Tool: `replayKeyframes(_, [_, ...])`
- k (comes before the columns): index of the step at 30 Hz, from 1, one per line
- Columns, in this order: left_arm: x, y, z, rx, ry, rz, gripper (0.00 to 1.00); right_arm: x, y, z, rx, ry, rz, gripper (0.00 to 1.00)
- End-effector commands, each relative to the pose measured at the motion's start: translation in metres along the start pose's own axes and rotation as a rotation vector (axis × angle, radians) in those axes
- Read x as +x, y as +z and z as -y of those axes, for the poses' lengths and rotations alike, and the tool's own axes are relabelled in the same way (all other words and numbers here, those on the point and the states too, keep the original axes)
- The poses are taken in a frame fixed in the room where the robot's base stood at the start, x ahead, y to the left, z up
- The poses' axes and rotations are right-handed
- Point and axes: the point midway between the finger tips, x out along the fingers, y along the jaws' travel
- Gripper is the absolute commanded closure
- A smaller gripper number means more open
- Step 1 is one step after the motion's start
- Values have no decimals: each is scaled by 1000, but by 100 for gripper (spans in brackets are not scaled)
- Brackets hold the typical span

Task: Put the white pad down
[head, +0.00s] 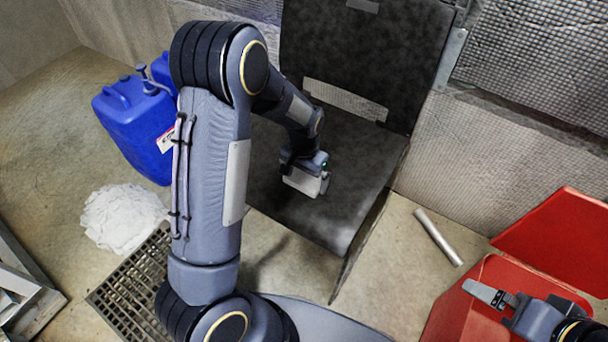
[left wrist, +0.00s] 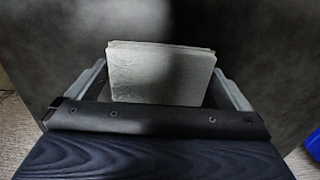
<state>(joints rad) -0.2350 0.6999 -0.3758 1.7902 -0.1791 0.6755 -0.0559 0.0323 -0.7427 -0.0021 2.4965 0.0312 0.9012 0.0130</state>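The white pad (left wrist: 160,74) is a pale, block-like piece. In the left wrist view it sits between the two fingers of my left gripper (left wrist: 160,82), with the fingertips against its side edges. In the head view the pad (head: 302,182) shows at the end of my left gripper (head: 304,172), over the dark seat-like panel (head: 345,215). I cannot tell whether the pad touches that panel. My right gripper (head: 490,294) is at the lower right, above the red box; its finger opening is not clear.
A blue jerrycan (head: 133,125) stands on the left. A crumpled white cloth (head: 122,218) lies beside a floor grate (head: 130,290). A red box (head: 470,312) with a raised lid (head: 560,240) is at right. A pale tube (head: 438,237) lies on the floor. A dark upright panel (head: 365,50) stands behind.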

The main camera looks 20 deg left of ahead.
Motion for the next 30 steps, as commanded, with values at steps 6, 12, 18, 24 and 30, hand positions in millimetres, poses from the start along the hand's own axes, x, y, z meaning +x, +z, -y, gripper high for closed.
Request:
replayKeyframes(6, [-2,0,0,0,0,0,0,-1,-1,1,0,0,0,0])
replayKeyframes(12, [-28,-1,0,0,0,-4,0,-10,-5,5,0,0,0,0])
replayKeyframes(18, [-73,-1,0,0,1,-6,0,-24,-12,11,0,0,0,0])
replayKeyframes(24, [-108,-1,0,1,0,-3,0,-33,-17,15,0,0,0,0])
replayKeyframes(30, [-125,1,0,-4,4,-4,0,-36,-18,16,0,0,0,0])
